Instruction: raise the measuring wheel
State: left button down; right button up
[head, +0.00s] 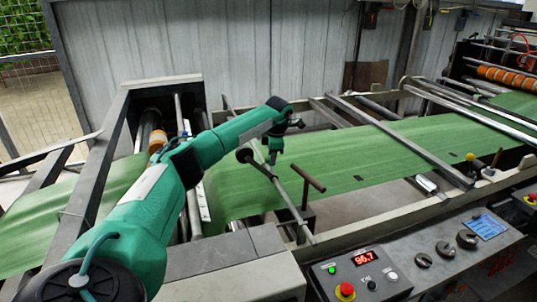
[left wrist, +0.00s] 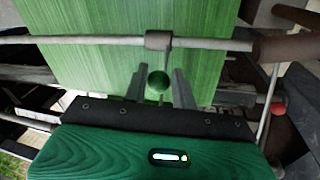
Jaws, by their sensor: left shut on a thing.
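A small dark wheel (head: 245,155), which looks like the measuring wheel, is at the upper end of a thin rod over the green web (head: 340,160). Whether it touches the web is unclear. My left gripper (head: 273,155) points down beside this rod, over the web. The knob sits below a collar (left wrist: 158,40) on a grey crossbar (left wrist: 90,40). The knob is hidden in the head view. My right gripper is not in view.
A T-shaped handle (head: 308,178) stands just right of my gripper. A control panel (head: 430,255) with buttons and a red 96.7 display is at the front right. A dark frame (head: 110,130) is on the left. A red ball (left wrist: 278,108) shows at right in the wrist view.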

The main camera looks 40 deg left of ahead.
pick_arm(q)
jog(key=shift+w+d+f, duration=0.15)
jog(key=shift+w+d, duration=0.15)
jog(key=shift+s+f, duration=0.1)
jog(key=shift+f, duration=0.1)
